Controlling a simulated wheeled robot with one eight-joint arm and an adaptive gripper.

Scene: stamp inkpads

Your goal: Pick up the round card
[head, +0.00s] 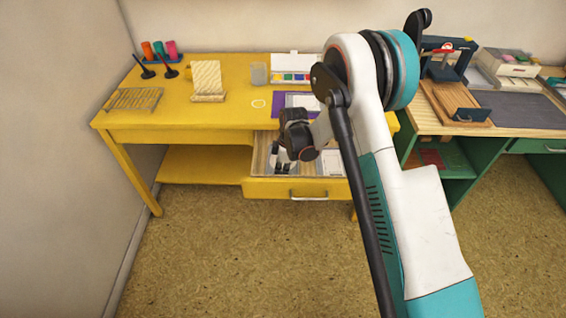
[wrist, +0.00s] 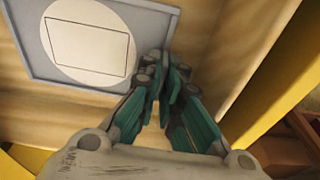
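A round, cream-white card (wrist: 88,48) with a dark four-sided outline on it lies on a flat grey-blue square piece (wrist: 38,52) in the wrist view. In the head view, a pale square piece (head: 332,161) shows in the open drawer, but the round card cannot be made out clearly there. My gripper (head: 282,163) is low over the drawer, left of that pale piece. In the wrist view its fingers (wrist: 167,70) come together at the tips, with nothing visible between them, beside the right edge of the grey-blue piece.
The open drawer (head: 308,188) sticks out from the yellow desk (head: 215,119). A green-framed desk (head: 447,159) is at right.

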